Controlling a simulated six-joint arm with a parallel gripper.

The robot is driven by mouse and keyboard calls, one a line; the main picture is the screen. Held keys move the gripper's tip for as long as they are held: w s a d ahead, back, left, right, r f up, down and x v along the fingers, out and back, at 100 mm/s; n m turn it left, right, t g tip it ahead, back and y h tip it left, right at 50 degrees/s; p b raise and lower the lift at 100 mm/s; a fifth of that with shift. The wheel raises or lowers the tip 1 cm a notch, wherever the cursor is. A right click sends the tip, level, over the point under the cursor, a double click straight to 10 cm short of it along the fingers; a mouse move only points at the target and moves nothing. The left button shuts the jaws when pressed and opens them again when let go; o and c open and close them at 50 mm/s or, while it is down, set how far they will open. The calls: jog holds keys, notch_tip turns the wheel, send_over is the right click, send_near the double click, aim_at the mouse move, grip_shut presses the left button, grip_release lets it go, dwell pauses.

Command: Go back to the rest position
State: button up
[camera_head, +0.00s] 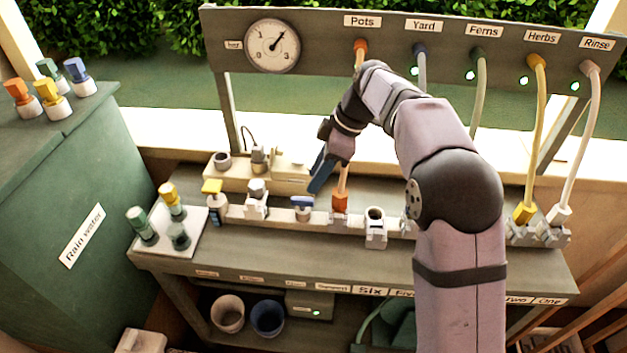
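My arm reaches up from the lower right and bends over the bench. A gap between gripper and valve is hard to judge. Its fingers are seen edge-on, so their opening is unclear, and I see no object held in them. A white-handled valve (257,197) and a yellow-handled valve (213,195) stand further left on the same rail. An empty white socket (375,228) stands to the right.
The back panel (330,48) carries a gauge (272,45) and labelled hoses. The yellow hose (540,130) and white hose (585,130) run down to connectors at right. A white plate (185,235) with capped parts lies left. The green cabinet (75,200) bounds the left side.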

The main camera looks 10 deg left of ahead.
dwell(0.4)
jog(key=s+d+f+m+h+p, duration=0.2)
jog(key=s+d+m+p, duration=0.1)
jog(key=s+d+m, duration=0.6)
jog(key=s+d+f+m+h+p, duration=0.2)
jog(key=s+d+m, duration=0.7)
jog(key=s, duration=0.8)
jog(key=shift+d+f+p, duration=0.6)
jog(key=shift+d+p, duration=0.45)
jog(key=shift+d, duration=0.2)
